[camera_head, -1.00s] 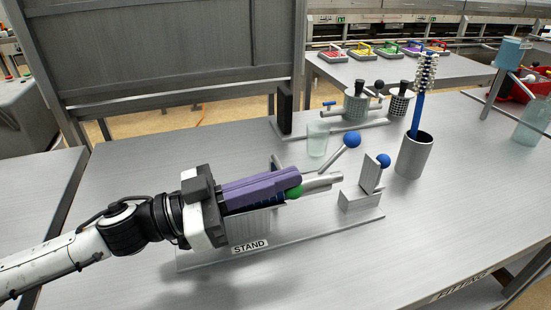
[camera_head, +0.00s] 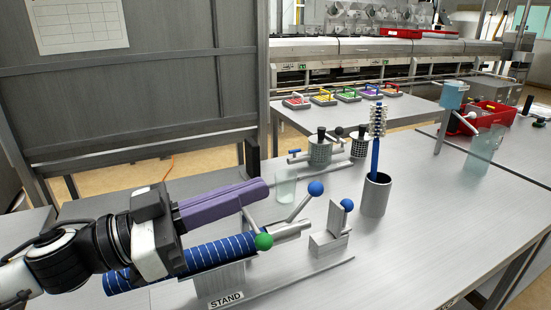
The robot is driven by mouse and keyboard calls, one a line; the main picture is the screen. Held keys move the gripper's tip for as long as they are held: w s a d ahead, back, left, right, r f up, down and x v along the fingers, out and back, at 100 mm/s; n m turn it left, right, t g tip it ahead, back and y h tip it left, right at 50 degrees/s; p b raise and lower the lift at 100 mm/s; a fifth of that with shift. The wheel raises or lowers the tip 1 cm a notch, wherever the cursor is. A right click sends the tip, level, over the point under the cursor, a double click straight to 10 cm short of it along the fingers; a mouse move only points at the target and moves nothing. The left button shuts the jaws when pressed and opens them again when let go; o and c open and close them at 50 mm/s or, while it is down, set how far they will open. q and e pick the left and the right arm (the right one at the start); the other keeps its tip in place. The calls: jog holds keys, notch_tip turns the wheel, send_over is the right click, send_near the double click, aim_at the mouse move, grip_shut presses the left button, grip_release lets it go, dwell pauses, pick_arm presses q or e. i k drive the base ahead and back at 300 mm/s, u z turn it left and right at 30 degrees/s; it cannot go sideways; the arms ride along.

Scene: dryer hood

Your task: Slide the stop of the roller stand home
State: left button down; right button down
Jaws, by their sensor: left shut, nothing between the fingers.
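The roller stand (camera_head: 208,280), labelled STAND, is at the lower middle on the table. A blue roller with pale stripes (camera_head: 215,252) lies along its cradle, with a bare metal shaft (camera_head: 292,231) pointing right. A green ball knob (camera_head: 263,241) is at the cradle's right end. A blue ball lever (camera_head: 315,189) leans up behind the shaft. Right of the shaft, a grey block with an upright plate (camera_head: 333,222) carries a blue knob (camera_head: 347,205). No label shows which part is the stop. My left gripper (camera_head: 264,188), with purple fingers, is shut and empty, above the roller. It hides part of the stand.
A grey cup with a brush (camera_head: 375,196) stands right of the stand. A red crate (camera_head: 486,115) is far right. The table's right front is clear.

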aim_at(336, 218)
jog(key=k, duration=0.9)
